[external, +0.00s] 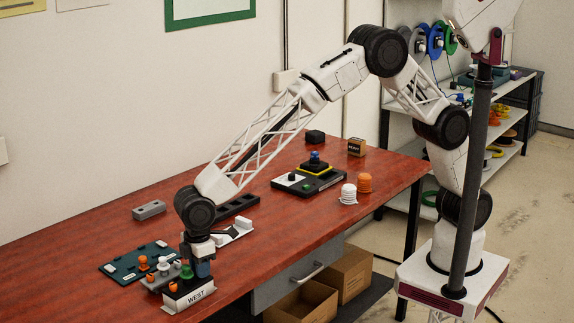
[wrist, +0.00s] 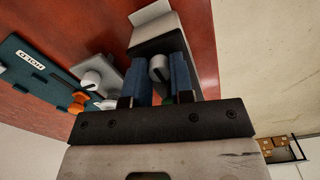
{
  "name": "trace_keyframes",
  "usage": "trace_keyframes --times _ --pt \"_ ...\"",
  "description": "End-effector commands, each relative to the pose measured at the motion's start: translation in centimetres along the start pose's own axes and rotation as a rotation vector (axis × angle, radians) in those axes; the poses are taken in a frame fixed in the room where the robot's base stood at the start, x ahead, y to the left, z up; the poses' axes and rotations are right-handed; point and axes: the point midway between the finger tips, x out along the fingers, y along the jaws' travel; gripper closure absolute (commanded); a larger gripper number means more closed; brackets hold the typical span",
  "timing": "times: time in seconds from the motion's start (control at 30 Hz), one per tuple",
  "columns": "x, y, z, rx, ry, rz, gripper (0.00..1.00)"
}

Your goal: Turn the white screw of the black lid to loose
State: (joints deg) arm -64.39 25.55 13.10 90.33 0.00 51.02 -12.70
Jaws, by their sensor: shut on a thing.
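My gripper (wrist: 160,72) points down over a small unit at the near left of the table; it also shows in the external view (external: 203,268). Its two blue fingers stand either side of a white screw (wrist: 159,66) with a dark slot and are shut on it. The screw sits on a black lid (wrist: 155,44), partly hidden by the fingers. In the external view the screw is hidden behind my gripper. The unit has a white front plate marked WEST (external: 190,297).
A grey block (wrist: 97,76) with another slotted white screw stands just left of the lid. Beyond it lies a teal HOLD board (wrist: 35,75). An orange knob (wrist: 78,102) is close by. A black and yellow device (external: 310,180) and orange and white pieces stand farther right.

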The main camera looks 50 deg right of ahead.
Motion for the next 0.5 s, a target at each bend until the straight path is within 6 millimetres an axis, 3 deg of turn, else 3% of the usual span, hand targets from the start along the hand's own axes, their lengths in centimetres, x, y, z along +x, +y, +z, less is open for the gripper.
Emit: trace_keyframes --times 0.5 --pt "-0.01 0.02 0.02 -0.283 0.000 0.000 1.00"
